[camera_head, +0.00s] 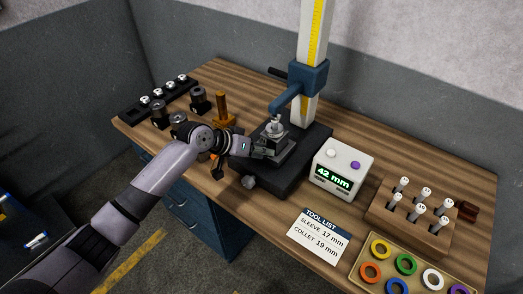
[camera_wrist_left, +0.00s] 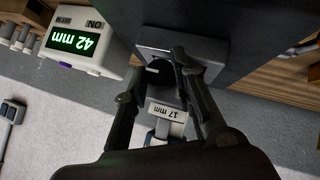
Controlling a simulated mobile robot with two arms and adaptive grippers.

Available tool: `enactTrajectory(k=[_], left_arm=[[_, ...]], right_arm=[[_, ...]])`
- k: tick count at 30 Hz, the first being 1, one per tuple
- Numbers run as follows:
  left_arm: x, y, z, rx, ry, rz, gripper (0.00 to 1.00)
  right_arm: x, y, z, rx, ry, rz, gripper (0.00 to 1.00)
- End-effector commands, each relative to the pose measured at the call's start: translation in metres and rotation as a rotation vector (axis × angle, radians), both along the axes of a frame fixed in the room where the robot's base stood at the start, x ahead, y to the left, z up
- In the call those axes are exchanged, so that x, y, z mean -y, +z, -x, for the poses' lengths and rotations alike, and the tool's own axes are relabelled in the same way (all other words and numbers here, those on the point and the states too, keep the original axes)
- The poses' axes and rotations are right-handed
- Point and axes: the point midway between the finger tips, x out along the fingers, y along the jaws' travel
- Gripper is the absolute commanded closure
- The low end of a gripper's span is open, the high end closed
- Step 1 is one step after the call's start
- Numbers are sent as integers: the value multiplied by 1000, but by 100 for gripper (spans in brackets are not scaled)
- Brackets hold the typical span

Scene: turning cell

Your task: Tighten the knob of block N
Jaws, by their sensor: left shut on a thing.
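A grey metal block (camera_head: 285,150) stands on the dark base of the gauge stand, and a light upright tool (camera_head: 277,126) sits in it below the stand's blue arm. My left gripper (camera_head: 257,148) reaches the block from the left. In the left wrist view, my left gripper (camera_wrist_left: 163,76) has its fingers on either side of a round black knob (camera_wrist_left: 158,72) with a white line, on the block's face. It is shut on the knob. A "17 mm" label (camera_wrist_left: 168,109) shows beside the knob. No letter N is readable. My right gripper is out of view.
The gauge column (camera_head: 313,40) rises behind the block. A white readout box (camera_head: 340,165) shows 42 mm. A tool list card (camera_head: 318,238), a wooden rack (camera_head: 386,212) of white tools and a tray of coloured rings stand right. Black holders (camera_head: 200,100) and a brass-coloured piece (camera_head: 222,112) stand left.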

Motion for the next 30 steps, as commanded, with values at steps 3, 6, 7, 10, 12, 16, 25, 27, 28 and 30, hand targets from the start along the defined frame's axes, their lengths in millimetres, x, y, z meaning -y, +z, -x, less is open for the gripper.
enactTrajectory(k=[3, 6, 7, 10, 12, 16, 25, 27, 28, 30], left_arm=[[-1, 0, 0, 0, 1, 0, 100], [0, 0, 0, 1, 1, -4, 100], [0, 0, 0, 4, 0, -7, 100], [0, 2, 1, 15, 0, -25, 100], [1, 3, 1, 30, 0, -45, 100], [2, 5, 2, 74, 0, -104, 100], [5, 6, 4, 206, -2, -286, 100], [5, 5, 4, 235, -2, -326, 100], [6, 5, 4, 247, -2, -342, 100], [6, 4, 5, 273, -1, -376, 100]], right_arm=[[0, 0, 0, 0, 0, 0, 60], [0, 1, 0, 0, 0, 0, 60], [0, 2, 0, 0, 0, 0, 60], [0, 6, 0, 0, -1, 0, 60], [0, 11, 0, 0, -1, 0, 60], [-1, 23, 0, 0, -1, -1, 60], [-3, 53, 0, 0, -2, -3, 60], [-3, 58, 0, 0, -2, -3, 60], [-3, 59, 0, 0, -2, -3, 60], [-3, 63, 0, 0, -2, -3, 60]])
